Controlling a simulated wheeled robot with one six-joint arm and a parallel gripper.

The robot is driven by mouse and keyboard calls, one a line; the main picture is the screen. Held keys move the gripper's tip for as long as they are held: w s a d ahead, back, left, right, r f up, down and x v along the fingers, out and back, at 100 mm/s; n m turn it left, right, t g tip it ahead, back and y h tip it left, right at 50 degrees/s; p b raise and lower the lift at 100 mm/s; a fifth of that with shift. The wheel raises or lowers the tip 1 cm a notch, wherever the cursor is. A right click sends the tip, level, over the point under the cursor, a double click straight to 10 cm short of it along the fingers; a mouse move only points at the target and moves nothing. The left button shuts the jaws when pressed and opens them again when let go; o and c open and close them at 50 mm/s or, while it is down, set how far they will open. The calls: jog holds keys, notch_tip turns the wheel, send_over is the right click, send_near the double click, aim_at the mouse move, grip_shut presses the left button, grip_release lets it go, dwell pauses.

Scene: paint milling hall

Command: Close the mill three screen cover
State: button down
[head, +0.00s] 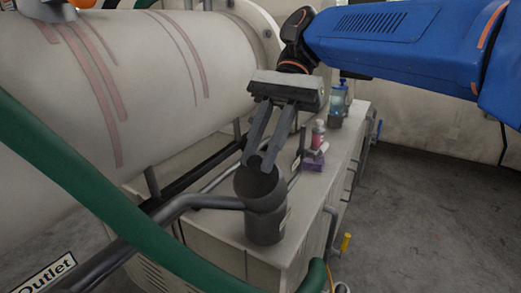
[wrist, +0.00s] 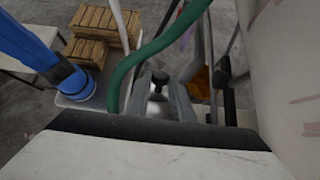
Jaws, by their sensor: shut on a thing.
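A dark grey screen housing (head: 266,226) stands at the end of a bent pipe, low in the middle of the head view. A round dark cover (head: 257,184) shows at its top, and whether it is fully seated cannot be told. My gripper (head: 258,163) reaches down from above with its fingertips at the cover's upper edge, shut on part of it. In the wrist view my gripper (wrist: 163,85) has a small dark knob-like part (wrist: 157,78) between its fingertips. The fingers hide the exact contact. No number marking this as mill three is readable.
A large pale drum (head: 160,70) with reddish streaks lies at left. A green hose (head: 100,185) crosses the foreground. Bottles and a purple box (head: 314,162) stand on the bench behind. Wooden crates (wrist: 97,22) show in the wrist view. Floor at right is clear.

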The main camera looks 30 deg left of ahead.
jog(key=c, duration=1.5)
grip_release()
jog(key=shift+c, duration=0.2)
